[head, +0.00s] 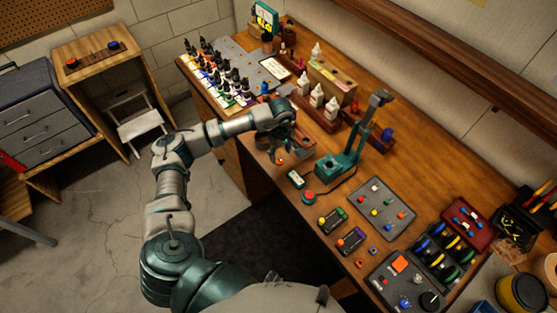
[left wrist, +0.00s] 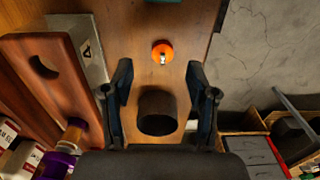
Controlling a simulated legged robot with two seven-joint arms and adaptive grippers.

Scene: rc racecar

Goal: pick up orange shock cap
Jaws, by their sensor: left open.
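The orange shock cap (left wrist: 162,52) lies on the wooden bench top and shows from above in the left wrist view, with a small light piece at its middle. In the head view it is a small orange spot (head: 280,161) near the bench's front edge. My left gripper (left wrist: 160,92) is open and empty, its two fingers spread to either side. The cap lies beyond the fingertips, roughly centred between them, and does not touch them. In the head view my left gripper (head: 280,148) hangs over the bench by the cap. My right gripper is not in view.
A dark cylinder (left wrist: 157,111) shows between the fingers. A reddish wooden block (left wrist: 45,85) and a grey metal plate (left wrist: 88,47) stand left of the fingers. A green stand (head: 340,163) is right of the gripper in the head view. White bottles (head: 316,97) stand behind it.

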